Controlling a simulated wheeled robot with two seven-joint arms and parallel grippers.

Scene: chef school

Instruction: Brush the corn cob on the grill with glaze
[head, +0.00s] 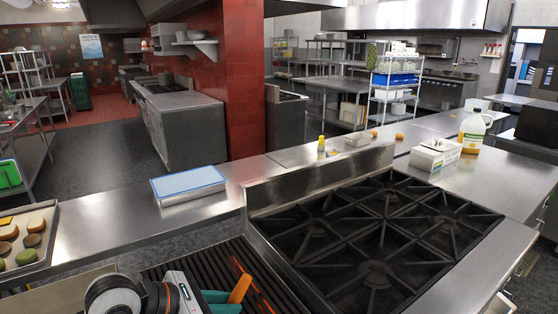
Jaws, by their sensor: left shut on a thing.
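My left gripper (229,297) is at the bottom edge, low over the black grill grate (274,293). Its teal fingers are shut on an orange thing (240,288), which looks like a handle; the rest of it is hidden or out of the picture. A glowing orange line shows between the grill bars beside it. I cannot make out a corn cob, a brush head or a glaze bowl; the near part of the grill is cut off by the frame and my arm. My right gripper is not in view.
A black burner stove (375,235) with a raised steel edge stands right of the grill. The steel counter behind holds a blue-topped box (188,185), a small yellow bottle (321,147), a white box (435,154) and a jug (473,131). A food tray (50,246) is at left.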

